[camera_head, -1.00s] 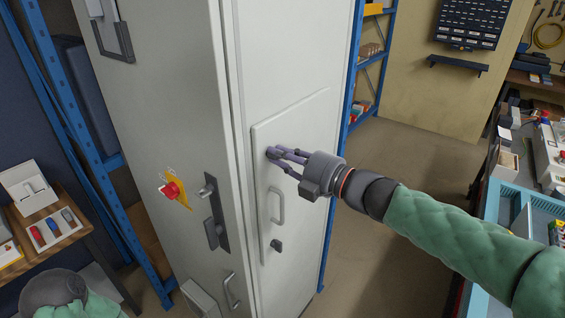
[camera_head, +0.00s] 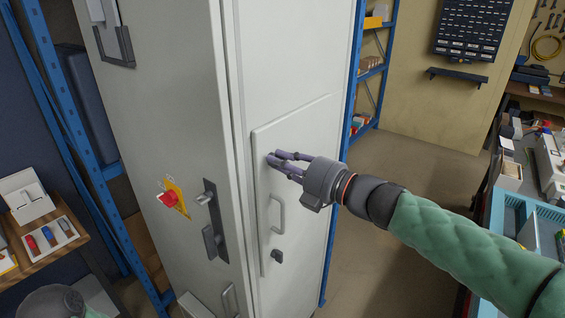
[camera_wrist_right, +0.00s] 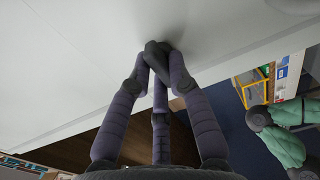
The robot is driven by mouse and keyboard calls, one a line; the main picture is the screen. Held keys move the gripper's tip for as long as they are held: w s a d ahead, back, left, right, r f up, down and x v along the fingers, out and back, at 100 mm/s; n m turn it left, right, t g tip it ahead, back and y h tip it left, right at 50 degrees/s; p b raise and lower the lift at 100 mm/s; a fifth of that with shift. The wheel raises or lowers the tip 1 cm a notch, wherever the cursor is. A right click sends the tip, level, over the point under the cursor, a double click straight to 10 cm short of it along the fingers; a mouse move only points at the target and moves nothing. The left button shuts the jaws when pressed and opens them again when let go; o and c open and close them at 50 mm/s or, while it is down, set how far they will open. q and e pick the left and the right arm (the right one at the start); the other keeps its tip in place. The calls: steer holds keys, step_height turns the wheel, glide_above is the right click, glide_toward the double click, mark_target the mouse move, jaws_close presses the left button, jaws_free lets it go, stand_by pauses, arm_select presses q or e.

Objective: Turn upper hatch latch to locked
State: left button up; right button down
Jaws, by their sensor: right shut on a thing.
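The hatch (camera_head: 300,205) is a pale raised panel on the side of a tall grey cabinet. My right gripper (camera_head: 275,159) is at its upper left part, with its fingers closed around the upper latch. In the right wrist view the fingers (camera_wrist_right: 160,75) are shut on the dark upper latch (camera_wrist_right: 156,48), which they partly cover. How far the latch is turned cannot be told. Below it are the hatch handle (camera_head: 279,212) and a dark lower latch (camera_head: 276,256). At the bottom left corner of the head view a part of my left arm shows, but its gripper does not.
A red rotary switch on a yellow plate (camera_head: 179,193) and a dark door handle (camera_head: 215,220) are on the cabinet's front face. A wooden table (camera_head: 50,250) with small items stands at left. Blue shelving stands behind. Open floor (camera_head: 400,170) lies right of the cabinet.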

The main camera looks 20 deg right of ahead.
steer(key=c, duration=1.1)
jaws_free()
steer(key=shift+c, duration=0.2)
steer(key=v, duration=1.2)
steer(key=shift+w+f, duration=0.1)
